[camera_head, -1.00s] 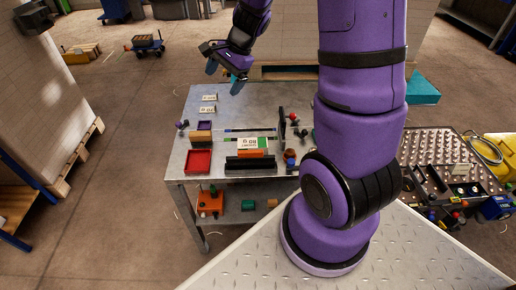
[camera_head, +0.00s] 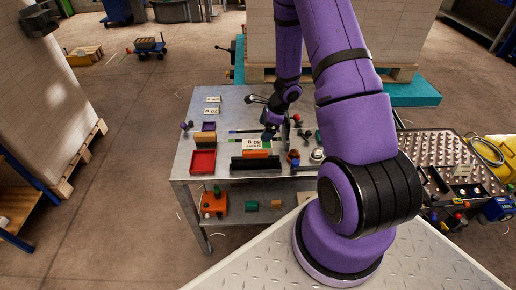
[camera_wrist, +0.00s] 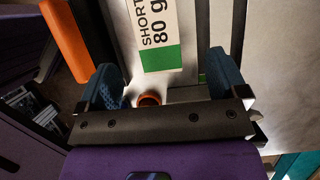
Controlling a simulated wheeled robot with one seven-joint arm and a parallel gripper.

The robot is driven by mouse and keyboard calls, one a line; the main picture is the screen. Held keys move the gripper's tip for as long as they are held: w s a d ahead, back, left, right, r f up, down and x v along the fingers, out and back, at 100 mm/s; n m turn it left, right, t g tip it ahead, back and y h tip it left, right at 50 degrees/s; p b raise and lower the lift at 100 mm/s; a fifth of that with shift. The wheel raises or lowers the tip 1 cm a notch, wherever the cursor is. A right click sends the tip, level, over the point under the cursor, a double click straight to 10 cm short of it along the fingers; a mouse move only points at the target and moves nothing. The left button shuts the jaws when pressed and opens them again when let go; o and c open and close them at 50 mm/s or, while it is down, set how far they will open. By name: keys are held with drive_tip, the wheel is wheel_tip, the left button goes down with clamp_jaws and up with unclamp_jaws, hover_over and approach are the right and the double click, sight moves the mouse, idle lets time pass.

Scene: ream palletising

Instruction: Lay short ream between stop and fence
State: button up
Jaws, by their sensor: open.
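The short ream's white label with a green band (camera_wrist: 155,35) reads "SHORT 80 g" in the wrist view. In the head view the labelled ream (camera_head: 257,145) lies on the grey table (camera_head: 190,180), behind an orange block and a long black bar (camera_head: 255,164), which may be the fence. A dark upright plate (camera_head: 285,132), possibly the stop, stands to its right, partly hidden by my arm. My gripper (camera_head: 268,134) is open above the ream's right end. In the wrist view its blue fingertips (camera_wrist: 165,80) are apart near the label's green end; contact cannot be told.
Several small knobs and a round orange-brown piece (camera_head: 293,155) crowd the right side.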

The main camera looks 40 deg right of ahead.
sight(257, 143)
drive_tip(key=shift+s+x, duration=0.2)
drive_tip(key=shift+x, duration=3.95)
drive_tip(key=shift+a+f, duration=0.1)
drive_tip(key=shift+f, duration=0.2)
drive_tip(key=shift+c, duration=0.4)
drive_tip(key=c, duration=1.2)
drive_tip(key=shift+o, duration=0.2)
drive_tip(key=shift+r, duration=0.2)
